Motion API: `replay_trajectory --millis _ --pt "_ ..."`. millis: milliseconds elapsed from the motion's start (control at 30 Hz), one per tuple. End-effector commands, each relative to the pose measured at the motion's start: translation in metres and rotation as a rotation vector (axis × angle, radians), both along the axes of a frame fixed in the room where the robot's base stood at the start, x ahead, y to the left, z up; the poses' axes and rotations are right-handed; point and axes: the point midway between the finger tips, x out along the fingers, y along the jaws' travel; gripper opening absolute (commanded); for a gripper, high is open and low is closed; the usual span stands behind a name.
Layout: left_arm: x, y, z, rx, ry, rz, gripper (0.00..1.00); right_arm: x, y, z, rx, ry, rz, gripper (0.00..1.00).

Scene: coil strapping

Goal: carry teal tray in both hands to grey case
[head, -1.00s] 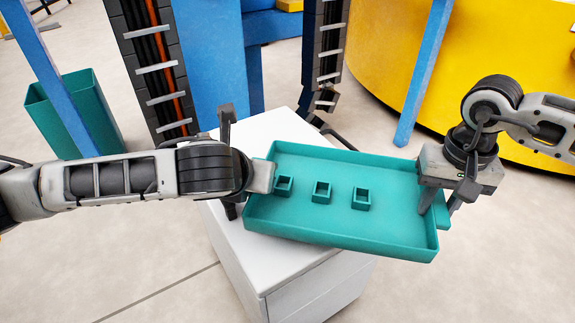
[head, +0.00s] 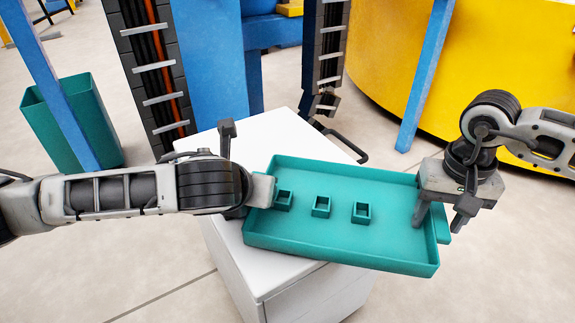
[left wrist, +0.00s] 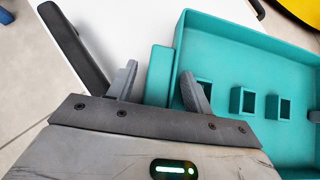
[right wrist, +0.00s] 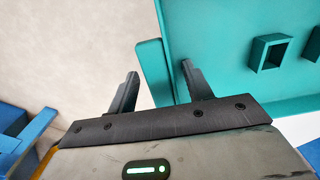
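The teal tray (head: 330,240) lies on the white-grey case (head: 237,262), its right end jutting out past the case top. Several small square teal holders (head: 321,206) stand in a row on its floor. My left gripper (left wrist: 158,68) is at the tray's left end, its fingers apart on either side of the left handle (left wrist: 159,85), with a gap on the outer side. My right gripper (head: 438,226) is at the right end, fingers apart around the right handle (right wrist: 153,75), with gaps visible. The left fingertips are mostly hidden in the head view.
A teal bin (head: 88,115) stands on the floor at the left behind a blue post (head: 52,85). A large yellow round structure (head: 500,60) and another blue post (head: 425,75) stand behind at the right. Bare floor lies in front.

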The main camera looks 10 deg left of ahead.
Motion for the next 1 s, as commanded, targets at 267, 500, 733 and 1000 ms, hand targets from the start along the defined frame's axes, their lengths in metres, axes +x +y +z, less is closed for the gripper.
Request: replay_trajectory --millis 267,500,733,1000 --pt "-0.014 -0.001 0.015 -0.001 -0.002 -0.002 0.51 0.0 0.001 0.0 0.001 0.0 0.001 0.51" --pt "-0.042 0.0 0.043 -0.001 -0.003 -0.001 0.51 0.0 0.001 0.0 0.001 0.0 0.001 0.51" --pt "-0.053 0.0 0.054 0.0 -0.001 0.0 0.51 0.0 0.001 0.006 0.001 -0.002 0.001 0.51" --pt "-0.053 0.0 0.053 0.0 0.0 0.0 0.51 0.001 0.001 0.057 0.002 -0.005 0.001 0.51"
